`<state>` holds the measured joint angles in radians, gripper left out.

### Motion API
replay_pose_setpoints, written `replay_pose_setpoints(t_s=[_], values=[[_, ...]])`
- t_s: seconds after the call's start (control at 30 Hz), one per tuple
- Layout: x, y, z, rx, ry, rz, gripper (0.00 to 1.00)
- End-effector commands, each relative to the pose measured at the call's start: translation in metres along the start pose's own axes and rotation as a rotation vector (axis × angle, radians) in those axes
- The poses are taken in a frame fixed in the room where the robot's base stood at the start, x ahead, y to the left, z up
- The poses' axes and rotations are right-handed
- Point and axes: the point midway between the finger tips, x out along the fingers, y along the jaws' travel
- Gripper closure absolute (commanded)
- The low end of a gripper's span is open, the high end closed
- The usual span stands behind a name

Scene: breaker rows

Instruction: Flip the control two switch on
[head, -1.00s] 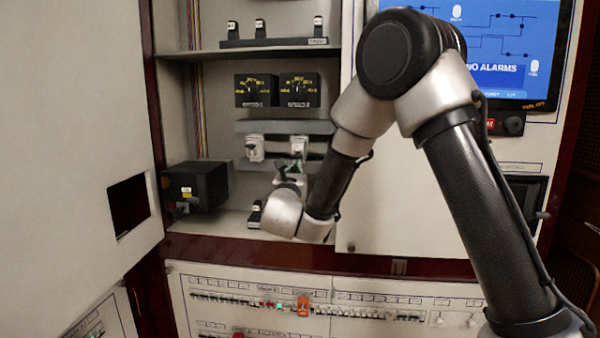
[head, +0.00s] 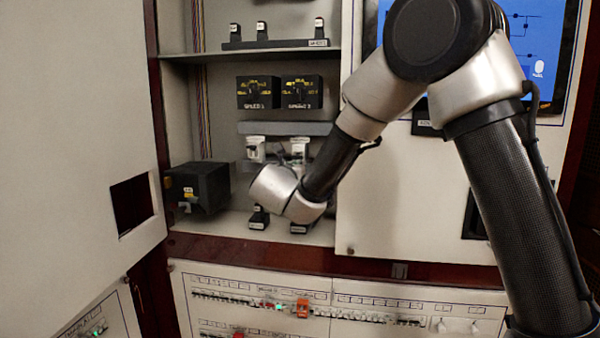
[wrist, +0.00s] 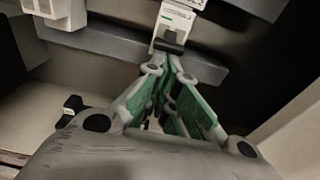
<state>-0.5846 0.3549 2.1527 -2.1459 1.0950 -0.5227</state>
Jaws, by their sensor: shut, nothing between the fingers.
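Two white switch modules sit side by side on a grey rail in the open cabinet. The left one (head: 255,149) and the right one (head: 299,149) show in the head view; their labels are too small to read, so I cannot tell which is control two. In the wrist view the right module (wrist: 179,20) has a dark lever (wrist: 169,43) at its lower end. My gripper (wrist: 166,66) is shut and empty, its green-sided fingers pointing at that lever from just below. I cannot tell whether they touch. In the head view my wrist hides the fingers.
Two black dials, left (head: 258,92) and right (head: 300,92), sit above. A black box (head: 197,187) stands at left. Small black switches, left (head: 258,218) and right (head: 299,226), are on the cabinet floor. The open door (head: 75,130) bounds the left, a white panel (head: 400,200) the right.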

Motion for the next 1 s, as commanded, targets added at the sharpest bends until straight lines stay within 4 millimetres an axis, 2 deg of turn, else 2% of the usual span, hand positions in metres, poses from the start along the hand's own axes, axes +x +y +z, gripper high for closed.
replay_pose_setpoints(t_s=[0.53,1.0], values=[[-0.016,0.006,0.029,0.010,0.471,0.005,1.00],[-0.017,0.003,0.033,0.002,0.474,0.000,1.00]])
